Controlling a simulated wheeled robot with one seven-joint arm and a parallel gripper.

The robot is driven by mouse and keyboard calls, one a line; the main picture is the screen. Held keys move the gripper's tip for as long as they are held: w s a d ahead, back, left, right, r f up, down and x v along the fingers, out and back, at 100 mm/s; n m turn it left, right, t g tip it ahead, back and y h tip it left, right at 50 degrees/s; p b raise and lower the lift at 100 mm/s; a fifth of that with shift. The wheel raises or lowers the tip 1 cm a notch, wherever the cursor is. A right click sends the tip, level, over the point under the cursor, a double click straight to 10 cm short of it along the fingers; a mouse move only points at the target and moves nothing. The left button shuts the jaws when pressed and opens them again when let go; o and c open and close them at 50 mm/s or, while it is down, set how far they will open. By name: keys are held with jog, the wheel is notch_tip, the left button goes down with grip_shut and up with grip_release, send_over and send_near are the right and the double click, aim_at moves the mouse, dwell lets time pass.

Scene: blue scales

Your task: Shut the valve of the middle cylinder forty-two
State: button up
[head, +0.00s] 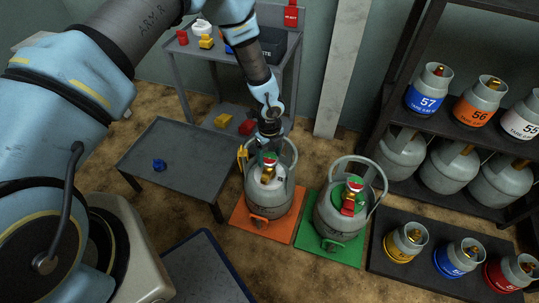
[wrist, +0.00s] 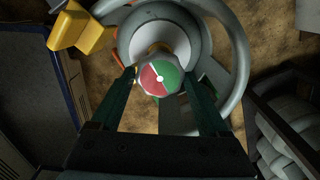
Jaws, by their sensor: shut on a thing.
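A grey gas cylinder (head: 270,203) stands upright on an orange mat (head: 240,222). Its ring handle also shows in the wrist view (wrist: 242,60). No number forty-two can be read on it. My gripper (head: 268,150) reaches down over its top. In the wrist view my gripper (wrist: 158,75) has its two fingers on either side of a round valve knob (wrist: 150,76), shut on it. The knob's face is part red, part green, with a white centre. A second grey cylinder (head: 335,215) stands on a green mat (head: 345,252) to the right, with a red part on top.
A low grey table (head: 190,170) with a small blue knob (head: 159,164) stands to the left. Shelves (head: 465,118) with numbered cylinders stand at the right, above a dark tray (head: 390,272) holding small cylinders.

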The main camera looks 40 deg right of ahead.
aim_at(270, 158)
jog(key=o, duration=1.2)
jog(key=shift+o, duration=0.2)
notch_tip(270, 158, up, 11)
jog(key=p, duration=0.1)
jog(key=shift+f, duration=0.1)
